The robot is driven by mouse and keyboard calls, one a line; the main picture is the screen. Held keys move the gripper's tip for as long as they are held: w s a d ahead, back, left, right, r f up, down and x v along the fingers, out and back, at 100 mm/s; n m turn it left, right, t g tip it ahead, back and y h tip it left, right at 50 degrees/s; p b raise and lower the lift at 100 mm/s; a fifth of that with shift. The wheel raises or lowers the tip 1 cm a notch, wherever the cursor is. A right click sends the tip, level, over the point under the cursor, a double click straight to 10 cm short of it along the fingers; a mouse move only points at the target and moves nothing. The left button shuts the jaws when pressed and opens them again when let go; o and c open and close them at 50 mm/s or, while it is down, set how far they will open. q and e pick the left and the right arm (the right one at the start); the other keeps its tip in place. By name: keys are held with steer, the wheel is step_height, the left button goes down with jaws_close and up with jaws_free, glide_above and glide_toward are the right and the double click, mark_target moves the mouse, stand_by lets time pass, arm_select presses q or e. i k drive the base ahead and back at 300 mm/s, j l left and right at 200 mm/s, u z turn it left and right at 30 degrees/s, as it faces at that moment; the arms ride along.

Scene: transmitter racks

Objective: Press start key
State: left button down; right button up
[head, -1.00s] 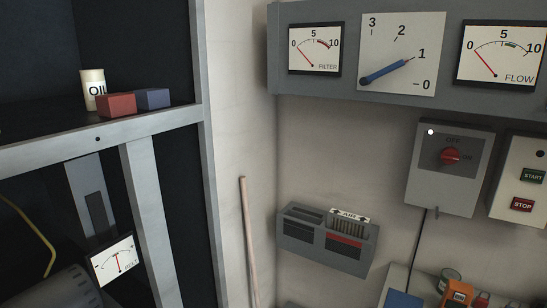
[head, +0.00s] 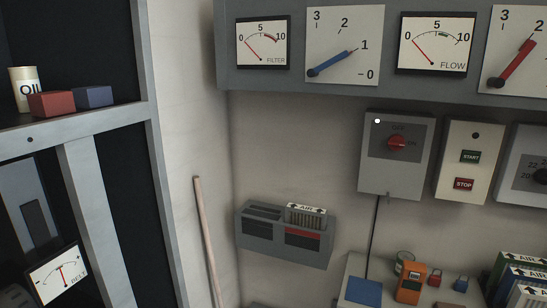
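The start key is a green button marked START (head: 470,157) on a pale control box (head: 452,189) on the wall, right of centre. A red STOP button (head: 464,184) sits below it, and a dark round lamp or hole is above it. Left of this box is a grey switch box (head: 385,183) with a red rotary knob (head: 396,143) pointing toward ON and a white lit lamp (head: 377,121). Neither of my grippers shows in the head view.
Gauges for filter (head: 264,43) and flow (head: 437,43) hang above. Below are a grey wall holder (head: 255,229), a bench with an orange meter (head: 410,283), a blue block (head: 364,291) and padlocks. A metal rack (head: 80,147) stands left; a pole (head: 207,240) leans by the wall.

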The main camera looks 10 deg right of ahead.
mark_target(467, 156)
steer(key=z, duration=1.45)
